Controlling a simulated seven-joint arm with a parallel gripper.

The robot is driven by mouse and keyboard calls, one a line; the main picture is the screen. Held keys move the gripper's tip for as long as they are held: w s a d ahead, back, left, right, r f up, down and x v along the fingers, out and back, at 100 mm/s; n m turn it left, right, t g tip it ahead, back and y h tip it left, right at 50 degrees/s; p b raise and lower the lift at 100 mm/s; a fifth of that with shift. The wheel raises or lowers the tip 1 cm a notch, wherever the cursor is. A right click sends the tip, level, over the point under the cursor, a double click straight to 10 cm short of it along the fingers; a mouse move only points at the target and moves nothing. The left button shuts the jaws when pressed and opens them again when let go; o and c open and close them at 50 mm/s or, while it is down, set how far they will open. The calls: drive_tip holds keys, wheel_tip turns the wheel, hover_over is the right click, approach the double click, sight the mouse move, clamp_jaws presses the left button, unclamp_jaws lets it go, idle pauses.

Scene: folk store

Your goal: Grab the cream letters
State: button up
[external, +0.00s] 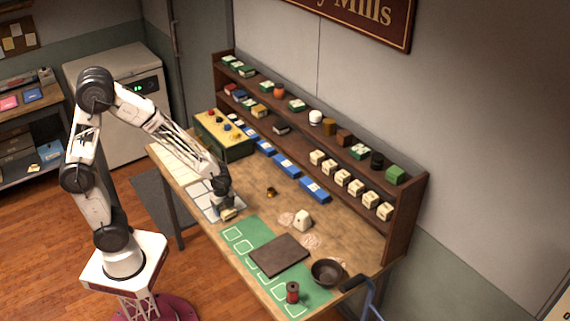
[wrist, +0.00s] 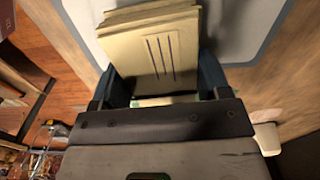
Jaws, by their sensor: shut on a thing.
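The cream letters (wrist: 150,50) are a small stack with dark lines on the front face. In the wrist view they fill the space between the two dark fingers of my gripper (wrist: 163,80). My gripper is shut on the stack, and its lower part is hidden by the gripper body. In the external view my gripper (external: 225,204) points down over the left part of the table, with the cream letters (external: 229,214) just below it, by a pale grey-edged mat (external: 203,199). I cannot tell whether the stack touches the table.
A green mat (external: 236,222) with white outlines lies to the right, with a dark board (external: 279,255) on it. A cream block (external: 303,220), a dark bowl (external: 327,272) and a red spool (external: 292,292) stand nearby. A shelf (external: 408,215) with small boxes lines the back.

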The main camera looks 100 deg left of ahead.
wheel_tip(320, 180, up, 2)
drive_tip(key=shift+r, duration=0.15)
drive_tip(key=s+d, duration=0.3)
drive_tip(key=s, duration=0.4)
drive_tip(key=s+d+r, duration=0.1)
drive_tip(key=s+d, duration=0.3)
drive_tip(key=s, duration=0.3)
drive_tip(key=shift+d+r, duration=0.15)
drive_tip(key=shift+d, duration=0.15)
drive_tip(key=shift+w, duration=0.1)
